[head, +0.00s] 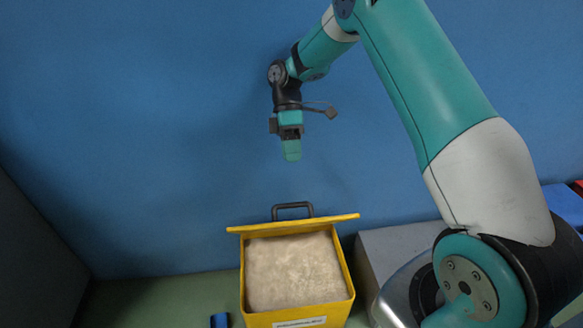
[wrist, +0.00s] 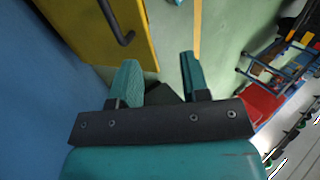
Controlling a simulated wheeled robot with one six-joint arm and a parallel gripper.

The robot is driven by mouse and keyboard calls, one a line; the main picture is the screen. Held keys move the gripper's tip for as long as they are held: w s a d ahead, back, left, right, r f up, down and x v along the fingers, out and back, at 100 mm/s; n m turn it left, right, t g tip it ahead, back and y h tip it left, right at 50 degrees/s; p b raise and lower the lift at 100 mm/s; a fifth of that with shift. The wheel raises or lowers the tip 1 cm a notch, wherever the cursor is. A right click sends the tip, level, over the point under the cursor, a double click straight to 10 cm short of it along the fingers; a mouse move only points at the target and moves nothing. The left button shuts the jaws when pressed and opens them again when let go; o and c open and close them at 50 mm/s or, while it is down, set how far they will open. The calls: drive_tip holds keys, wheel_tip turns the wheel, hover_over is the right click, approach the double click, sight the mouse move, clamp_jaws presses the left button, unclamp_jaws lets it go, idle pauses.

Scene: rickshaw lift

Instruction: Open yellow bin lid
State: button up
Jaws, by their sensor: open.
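The yellow bin (head: 349,276) stands on the floor at the bottom centre of the head view, filled with a beige, grainy material. Its yellow lid (head: 330,219) is raised at the back and seen nearly edge-on, so the bin's top is uncovered. The lid's dark handle (head: 293,206) sticks up above the lid edge. In the wrist view the yellow lid (wrist: 82,28) and its handle (wrist: 116,24) show at the upper left, apart from my fingers. My gripper (head: 291,154) hangs above the lid, open and empty; its two teal fingers (wrist: 159,75) are spread apart in the wrist view.
A blue wall (head: 150,130) stands behind the bin. A grey box (head: 392,243) is right of the bin, and a small blue object (head: 219,320) lies at its left. In the wrist view, a red item (wrist: 262,102) and clutter lie at the right, past clear green floor.

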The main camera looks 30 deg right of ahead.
drive_tip(key=shift+r+p, duration=0.4)
drive_tip(key=shift+r, duration=1.25)
